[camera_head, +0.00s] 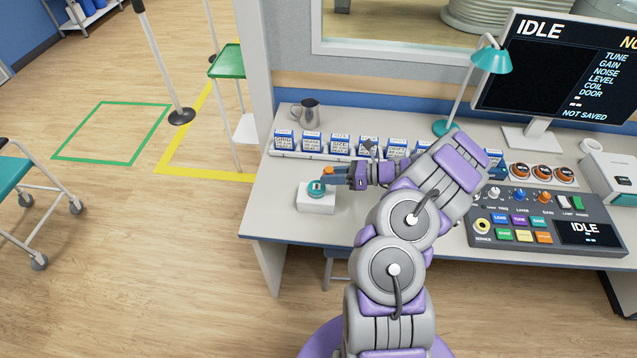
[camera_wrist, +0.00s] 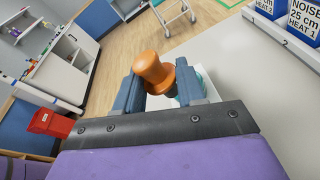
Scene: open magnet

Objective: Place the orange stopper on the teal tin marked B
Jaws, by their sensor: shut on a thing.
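My gripper (camera_head: 338,176) is shut on the orange stopper (camera_head: 327,170), near the left front part of the desk. In the wrist view, the orange stopper (camera_wrist: 154,70) shows between the two blue-grey fingers of my gripper (camera_wrist: 160,86). A small round teal tin (camera_head: 316,188) sits on a white block, just below and left of the stopper in the head view. It bears a mark too small to read. In the wrist view, part of the teal tin (camera_wrist: 203,82) shows behind the right finger; the rest is hidden. I cannot tell whether stopper and tin touch.
The white block (camera_head: 316,204) stands on the desk (camera_head: 285,212). Behind it is a row of blue-and-white boxes (camera_head: 312,143), with a metal mug (camera_head: 306,112) beyond. A control panel (camera_head: 540,222) and a teal lamp (camera_head: 490,60) are at right. Desk left of the block is clear.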

